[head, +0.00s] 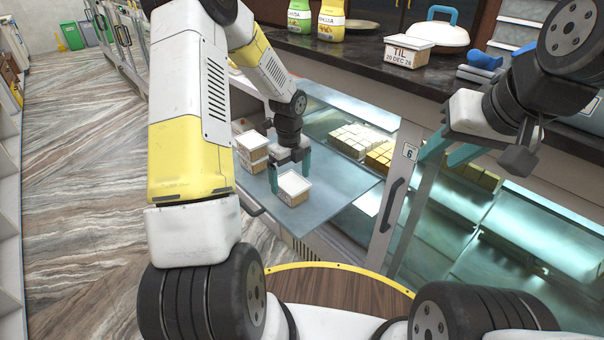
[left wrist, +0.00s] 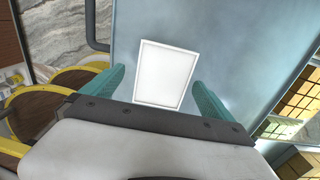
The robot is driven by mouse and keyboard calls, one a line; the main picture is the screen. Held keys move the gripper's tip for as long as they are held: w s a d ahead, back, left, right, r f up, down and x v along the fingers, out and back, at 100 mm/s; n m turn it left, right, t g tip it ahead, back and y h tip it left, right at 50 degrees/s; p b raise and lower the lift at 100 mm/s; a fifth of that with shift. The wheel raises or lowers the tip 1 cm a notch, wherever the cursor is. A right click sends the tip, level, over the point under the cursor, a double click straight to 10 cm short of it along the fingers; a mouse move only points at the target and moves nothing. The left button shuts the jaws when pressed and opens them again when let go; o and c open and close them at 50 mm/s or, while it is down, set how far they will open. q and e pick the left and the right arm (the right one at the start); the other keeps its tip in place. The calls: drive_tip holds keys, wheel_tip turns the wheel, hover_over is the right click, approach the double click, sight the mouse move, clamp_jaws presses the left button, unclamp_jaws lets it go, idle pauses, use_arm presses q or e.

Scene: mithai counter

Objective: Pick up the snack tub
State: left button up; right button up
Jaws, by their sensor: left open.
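A small tub with a white lid and tan sides (head: 293,190) stands upright on a pulled-out glass shelf (head: 327,205). My left gripper (head: 290,172) is above and just behind it, open, with its teal fingers pointing down. In the left wrist view, the tub's white lid (left wrist: 166,75) lies between the lines of the two open fingers (left wrist: 160,88), slightly beyond the tips. Nothing is held in them. My right gripper (head: 447,153) is at the right, away from the tub, with no object visible in it; its finger gap is unclear.
More white-lidded tubs (head: 252,150) are stacked behind, left of my left gripper. The glass case at the right holds trays of sweets (head: 362,141). Open floor (head: 70,200) lies to the left.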

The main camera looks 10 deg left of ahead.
sight(292, 182)
use_arm(q)
wheel_tip(292, 182, down, 5)
drive_tip(key=shift+w+d+r, duration=0.1)
drive_tip(key=shift+w+r, duration=0.05)
drive_tip(key=shift+r, duration=0.05)
drive_tip(key=c, duration=1.6)
drive_tip(key=shift+r, duration=0.15)
